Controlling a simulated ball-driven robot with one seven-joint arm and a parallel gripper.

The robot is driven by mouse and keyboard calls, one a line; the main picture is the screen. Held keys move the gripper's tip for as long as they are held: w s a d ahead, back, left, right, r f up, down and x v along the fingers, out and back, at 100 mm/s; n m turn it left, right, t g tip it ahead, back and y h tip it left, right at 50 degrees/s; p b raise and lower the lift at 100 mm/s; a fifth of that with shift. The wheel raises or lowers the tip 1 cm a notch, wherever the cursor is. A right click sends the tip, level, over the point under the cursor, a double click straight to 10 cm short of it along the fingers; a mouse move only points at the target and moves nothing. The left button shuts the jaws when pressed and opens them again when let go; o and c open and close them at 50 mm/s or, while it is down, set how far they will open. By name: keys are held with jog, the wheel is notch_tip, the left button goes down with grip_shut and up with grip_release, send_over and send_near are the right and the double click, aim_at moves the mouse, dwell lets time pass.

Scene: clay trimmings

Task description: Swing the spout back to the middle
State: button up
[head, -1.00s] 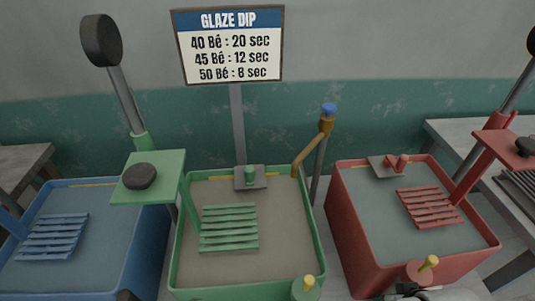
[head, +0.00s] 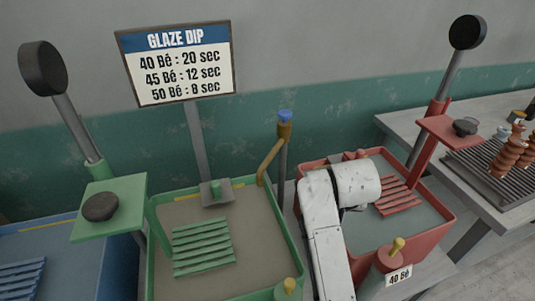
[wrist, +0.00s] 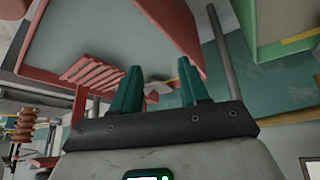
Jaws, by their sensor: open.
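The spout (head: 268,162) is a brown bent pipe on a grey standpipe with a blue knob (head: 284,117) on top. It points down and left, its end over the back right corner of the green tub (head: 295,245). My white arm reaches up over the red tub, right of the spout and apart from it in the picture. My gripper's fingers are hidden in the head view. In the wrist view my gripper (wrist: 160,88) has two teal fingers, open and with nothing held between them. A grey upright post (wrist: 222,50) shows beyond the right finger; the spout itself is not clear there.
The red tub (head: 440,232) with a slatted rack (head: 400,196) lies under and beside my arm. A blue tub (head: 90,260) is at left. The glaze sign (head: 175,62) stands behind the green tub.

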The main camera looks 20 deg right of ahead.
jog(key=w+a+r+m, duration=0.2)
jog(key=w+a+r, duration=0.3)
jog(key=w+r, duration=0.3)
jog(key=m+y, duration=0.2)
send_near(270, 156)
jog(key=p+x, duration=0.2)
jog(key=x, duration=0.6)
jog(key=shift+w+f, duration=0.1)
jog(key=shift+c, duration=0.4)
grip_shut()
